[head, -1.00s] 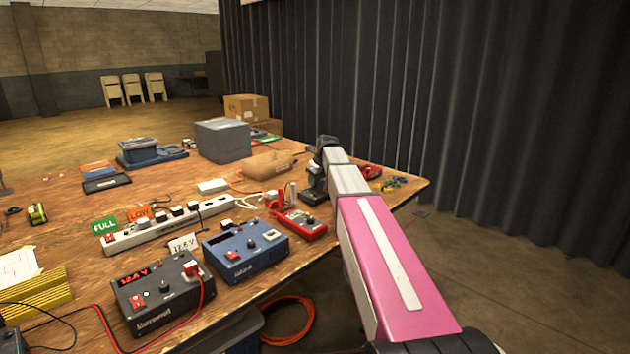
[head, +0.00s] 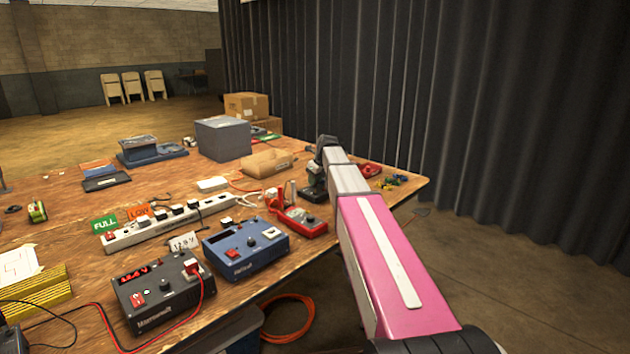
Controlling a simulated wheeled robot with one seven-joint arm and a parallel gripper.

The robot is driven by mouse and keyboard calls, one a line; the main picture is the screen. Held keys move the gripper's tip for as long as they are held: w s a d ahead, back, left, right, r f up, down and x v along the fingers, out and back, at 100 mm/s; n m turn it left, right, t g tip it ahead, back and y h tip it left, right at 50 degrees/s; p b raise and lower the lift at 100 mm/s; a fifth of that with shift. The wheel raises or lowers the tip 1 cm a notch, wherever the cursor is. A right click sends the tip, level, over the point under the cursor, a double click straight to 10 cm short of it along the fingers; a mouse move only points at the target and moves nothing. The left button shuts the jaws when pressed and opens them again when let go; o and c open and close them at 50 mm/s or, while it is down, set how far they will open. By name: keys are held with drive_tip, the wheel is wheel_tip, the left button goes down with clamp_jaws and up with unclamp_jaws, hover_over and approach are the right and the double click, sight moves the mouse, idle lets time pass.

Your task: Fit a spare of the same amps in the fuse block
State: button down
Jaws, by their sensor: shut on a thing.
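My pink and white arm reaches over the right part of the wooden table (head: 75,205). My gripper (head: 314,193) points down at its far end, low over the table, just behind a red meter-like device (head: 303,221). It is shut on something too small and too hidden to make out. Several small coloured pieces, yellow, green and blue (head: 391,182), lie near the table's right corner and may be fuses. A red object (head: 369,170) lies just left of them, partly behind my arm. I cannot make out the fuse block or any amp marking.
A blue charger (head: 245,249), a dark charger (head: 163,292) and a white power strip (head: 168,223) crowd the near side. A dark curtain (head: 470,110) hangs behind the table.

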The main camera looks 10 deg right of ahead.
drive_tip(key=shift+f, duration=0.25)
idle(0.3)
drive_tip(key=c, duration=0.6)
unclamp_jaws()
drive_tip(key=shift+r, duration=0.15)
drive_tip(key=shift+r, duration=3.6)
